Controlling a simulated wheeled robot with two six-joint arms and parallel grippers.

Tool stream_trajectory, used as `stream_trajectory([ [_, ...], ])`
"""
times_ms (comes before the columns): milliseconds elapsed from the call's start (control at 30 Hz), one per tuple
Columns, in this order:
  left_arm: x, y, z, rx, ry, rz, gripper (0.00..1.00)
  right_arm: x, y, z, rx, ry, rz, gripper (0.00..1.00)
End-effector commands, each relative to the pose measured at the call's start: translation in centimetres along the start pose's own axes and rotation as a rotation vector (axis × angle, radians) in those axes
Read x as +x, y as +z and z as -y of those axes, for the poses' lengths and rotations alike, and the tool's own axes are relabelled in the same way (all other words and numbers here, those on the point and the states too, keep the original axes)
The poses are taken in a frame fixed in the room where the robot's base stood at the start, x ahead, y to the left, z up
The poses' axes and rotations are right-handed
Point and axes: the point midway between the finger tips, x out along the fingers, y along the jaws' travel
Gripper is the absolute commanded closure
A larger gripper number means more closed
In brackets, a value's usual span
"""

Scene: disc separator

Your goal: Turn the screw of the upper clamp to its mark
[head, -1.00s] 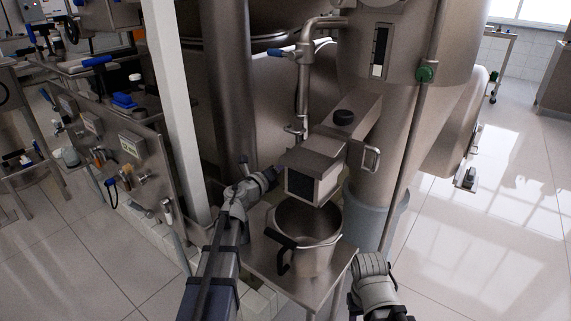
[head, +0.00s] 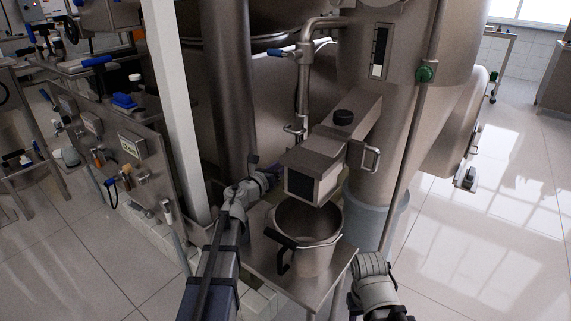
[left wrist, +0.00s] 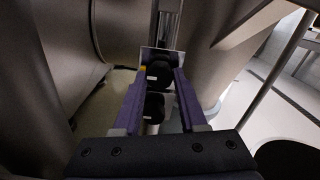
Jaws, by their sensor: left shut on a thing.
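My left gripper (left wrist: 160,76) has purple fingers on both sides of a black knob (left wrist: 158,73) and is shut on it. A second black knob (left wrist: 154,107) is nearer the camera, also between the fingers. I cannot tell from the pictures which clamp each knob belongs to. A small yellow patch (left wrist: 142,69) shows beside the far knob; I cannot tell whether it is a mark. In the head view my left gripper (head: 273,171) is left of the box-shaped metal spout (head: 315,158), and the knobs are hidden there. My right arm is at the lower right, its gripper out of sight.
A steel pot (head: 308,248) with a black handle stands on a small metal stand (head: 262,258) below the spout. The large steel separator vessel (head: 400,130) is behind. A white post (head: 172,110) and a control panel stand left. The tiled floor at right is open.

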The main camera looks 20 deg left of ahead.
Motion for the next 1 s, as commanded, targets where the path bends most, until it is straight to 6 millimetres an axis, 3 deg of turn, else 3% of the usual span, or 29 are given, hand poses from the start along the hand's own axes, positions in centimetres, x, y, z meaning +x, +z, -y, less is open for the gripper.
stream_trajectory([
  [433, -0.08, -0.10, 0.12, 0.009, -0.002, -0.002, 1.00, 0.03, 0.00, 0.00, 0.000, 0.000, 0.000, 0.50],
  [467, -0.08, -0.10, 0.11, 0.009, -0.002, -0.002, 0.55, 0.03, 0.00, 0.00, 0.000, 0.000, 0.000, 0.50],
  [500, -0.08, -0.09, 0.11, 0.009, -0.002, -0.002, 0.51, 0.03, 0.00, 0.00, 0.000, 0.000, 0.000, 0.50],
  [700, -0.05, -0.05, 0.06, 0.007, -0.001, -0.001, 0.29, 0.02, 0.00, 0.00, 0.000, 0.000, 0.000, 0.50],
  [1000, -0.16, -0.02, 0.03, 0.007, 0.000, 0.000, 0.29, 0.01, 0.00, 0.00, 0.000, 0.000, 0.000, 0.50],
])
